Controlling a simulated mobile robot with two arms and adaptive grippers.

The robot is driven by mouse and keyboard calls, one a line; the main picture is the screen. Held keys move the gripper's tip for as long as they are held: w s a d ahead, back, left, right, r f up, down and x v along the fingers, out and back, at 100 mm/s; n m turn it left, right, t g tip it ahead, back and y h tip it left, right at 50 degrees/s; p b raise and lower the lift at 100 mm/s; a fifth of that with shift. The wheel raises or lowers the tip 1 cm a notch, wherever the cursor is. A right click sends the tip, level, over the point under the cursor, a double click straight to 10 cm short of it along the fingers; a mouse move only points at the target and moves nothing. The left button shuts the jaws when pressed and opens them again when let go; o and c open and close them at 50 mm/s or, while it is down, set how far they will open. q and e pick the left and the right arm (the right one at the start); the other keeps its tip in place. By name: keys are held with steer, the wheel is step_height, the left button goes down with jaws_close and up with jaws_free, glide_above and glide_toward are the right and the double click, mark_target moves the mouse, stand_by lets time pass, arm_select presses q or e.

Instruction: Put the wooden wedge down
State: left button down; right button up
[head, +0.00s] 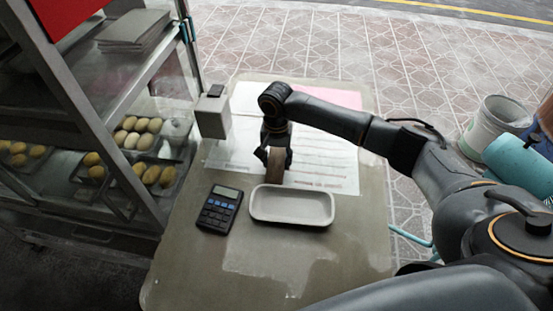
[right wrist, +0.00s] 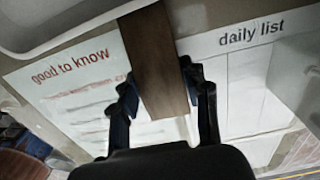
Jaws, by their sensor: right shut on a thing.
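The wooden wedge (right wrist: 155,62) is a brown block between the two fingers of my right gripper (right wrist: 160,95) in the right wrist view. In the head view the wedge (head: 276,166) shows below my right gripper (head: 275,155), just behind the white tray. My right gripper is shut on the wedge, over the printed sheets on the table (head: 175,262). I cannot tell whether the wedge touches the sheets. My left gripper is not in view.
A black calculator (head: 219,209) lies left of the tray. A grey box-like device (head: 212,116) stands at the table's left edge, beside a glass cabinet (head: 90,120) with buns. The table's front is clear.

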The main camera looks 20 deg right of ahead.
steer(key=shift+f, duration=0.1)
steer(key=o, duration=1.4)
steer(key=shift+c, duration=0.2)
steer(key=shift+o, duration=0.2)
step_height(320, 180, up, 12)
steer(key=shift+f, duration=0.15)
steer(key=shift+o, duration=0.3)
steer(key=r+p, duration=0.2)
steer(key=p, duration=0.1)
steer(key=shift+w+r, duration=0.2)
glide_above(277, 158)
step_height(277, 158, down, 8)
steer(key=shift+f+p, duration=0.15)
steer(key=shift+p, duration=0.15)
steer(key=shift+s+a+f, duration=0.1)
steer(key=shift+f, duration=1.35)
steer(key=shift+s+a+f, duration=0.1)
steer(key=shift+f, duration=1.35)
